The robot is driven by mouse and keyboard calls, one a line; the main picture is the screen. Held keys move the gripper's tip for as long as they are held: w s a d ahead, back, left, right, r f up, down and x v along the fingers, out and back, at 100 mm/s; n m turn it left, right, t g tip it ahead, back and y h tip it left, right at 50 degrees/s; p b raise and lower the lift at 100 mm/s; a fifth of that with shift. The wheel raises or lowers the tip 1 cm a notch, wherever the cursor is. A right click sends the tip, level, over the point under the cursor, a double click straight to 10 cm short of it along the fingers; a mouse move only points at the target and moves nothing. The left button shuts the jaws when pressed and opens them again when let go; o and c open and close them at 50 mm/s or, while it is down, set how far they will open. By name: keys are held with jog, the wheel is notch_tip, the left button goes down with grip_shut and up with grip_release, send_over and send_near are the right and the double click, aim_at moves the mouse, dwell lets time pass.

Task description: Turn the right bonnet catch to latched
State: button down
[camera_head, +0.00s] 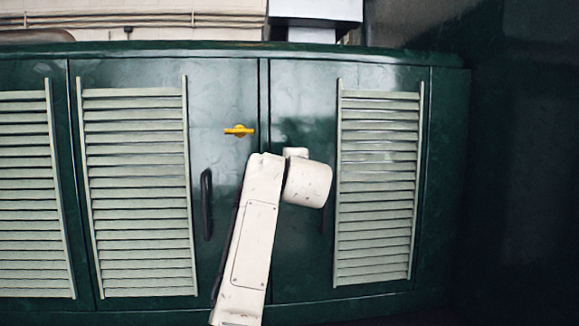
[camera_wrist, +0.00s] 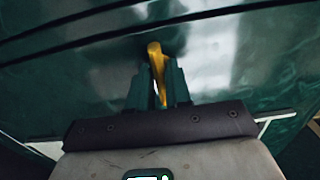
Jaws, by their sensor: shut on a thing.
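A yellow bonnet catch (camera_wrist: 155,50) sits between the two dark green fingers of my gripper (camera_wrist: 159,82) in the wrist view. The fingers are shut on it, and its upper end sticks out beyond their tips. It runs roughly along the fingers in that picture. In the head view this catch and my gripper are hidden behind my white arm, near the right door. Another yellow catch (camera_head: 239,130) shows clear in the head view, lying level on the green door just left of the middle seam. My gripper is apart from it.
Pale louvred panels stand left (camera_head: 138,190) and right (camera_head: 378,185) of my arm. A dark upright handle (camera_head: 207,203) is on the left door; another (camera_head: 325,212) is partly hidden by my arm. A ledge (camera_head: 230,48) runs along the top of the green bonnet.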

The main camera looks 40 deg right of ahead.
jog(key=c, duration=1.1)
grip_release()
jog(key=shift+c, duration=0.2)
jog(key=b+v, duration=0.2)
jog(key=v, duration=0.8)
jog(key=shift+s+a, duration=0.25)
jog(key=shift+s, duration=0.1)
